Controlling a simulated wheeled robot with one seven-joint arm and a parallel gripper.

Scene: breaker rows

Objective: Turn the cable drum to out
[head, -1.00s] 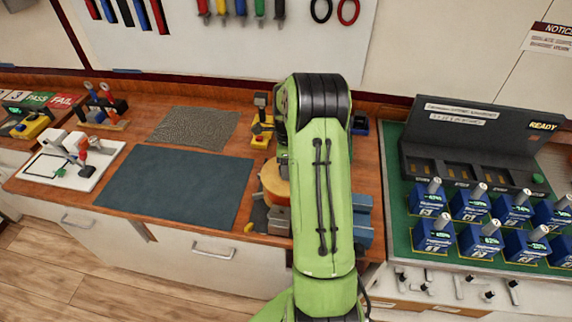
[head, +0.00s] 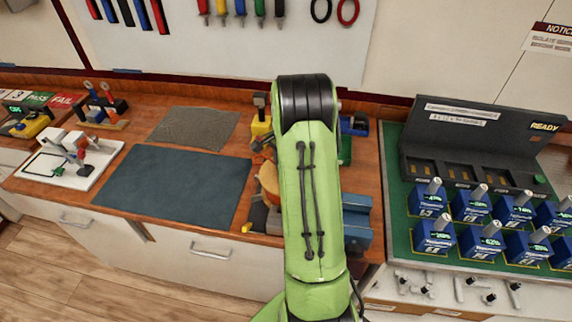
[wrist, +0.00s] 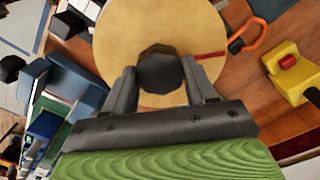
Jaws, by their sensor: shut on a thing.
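The cable drum (wrist: 115,30) shows in the wrist view as a round tan wooden disc with a dark faceted knob (wrist: 160,70) on its face. A red mark (wrist: 209,55) lies at the disc's right side. My gripper (wrist: 161,82) is shut on the dark knob, one finger on each side. In the head view a sliver of the drum (head: 268,180) shows left of my green arm, which hides the rest of it and the gripper. No "out" label can be read.
A blue vise-like block (head: 357,220) stands right of my arm. A yellow tool (wrist: 297,72) and an orange loop (wrist: 248,34) lie near the drum. A dark mat (head: 175,182) leaves clear room at left. Blue breakers (head: 433,236) fill the green board at right.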

